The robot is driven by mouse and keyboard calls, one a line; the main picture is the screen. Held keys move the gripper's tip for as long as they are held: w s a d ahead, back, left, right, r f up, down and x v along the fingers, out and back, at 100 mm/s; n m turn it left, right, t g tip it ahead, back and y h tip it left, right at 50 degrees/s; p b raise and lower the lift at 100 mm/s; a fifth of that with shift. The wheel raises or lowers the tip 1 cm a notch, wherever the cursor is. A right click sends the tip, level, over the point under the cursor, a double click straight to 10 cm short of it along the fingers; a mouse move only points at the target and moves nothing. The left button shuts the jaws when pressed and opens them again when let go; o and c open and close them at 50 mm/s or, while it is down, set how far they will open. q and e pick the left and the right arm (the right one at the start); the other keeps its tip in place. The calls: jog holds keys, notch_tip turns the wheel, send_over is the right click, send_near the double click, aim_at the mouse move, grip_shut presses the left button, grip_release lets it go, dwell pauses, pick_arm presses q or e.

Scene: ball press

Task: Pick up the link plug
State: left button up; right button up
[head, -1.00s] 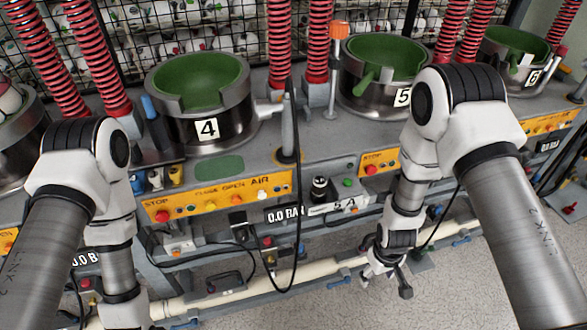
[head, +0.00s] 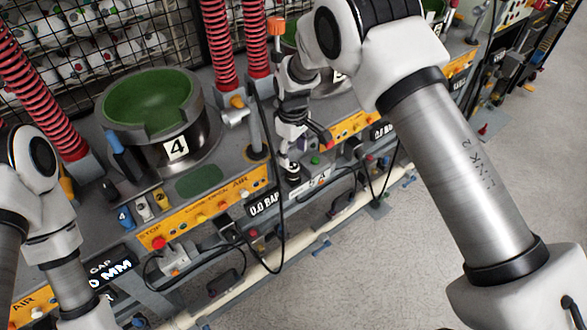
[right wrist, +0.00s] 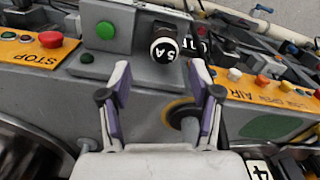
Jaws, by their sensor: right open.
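The link plug (right wrist: 164,48), a black round-topped knob with a white band and the marking 5 A, stands on the grey ledge of the machine in the right wrist view. In the head view it shows small and partly hidden (head: 293,171), just below my right gripper (head: 288,158). In the right wrist view, my right gripper (right wrist: 160,80) is open, its two purple-sided fingers apart and empty. The plug lies beyond the fingertips, roughly in line with the gap between them. I cannot tell the exact distance. My left gripper is out of view; only its arm shows.
A green button (right wrist: 106,30) and a red STOP button (right wrist: 50,39) sit left of the plug. A black cable (head: 278,215) hangs beside the plug. The press pot numbered 4 (head: 185,140) stands to the left.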

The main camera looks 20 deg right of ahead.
aim_at(293, 166)
jog(key=f+p, duration=0.1)
jog(key=f, duration=0.2)
jog(key=f+p, duration=0.1)
jog(key=f, duration=0.1)
jog(key=shift+s+a+p, duration=0.15)
jog(key=shift+s+p, duration=0.15)
jog(key=shift+s, duration=0.1)
jog(key=shift+f, duration=0.25)
grip_shut()
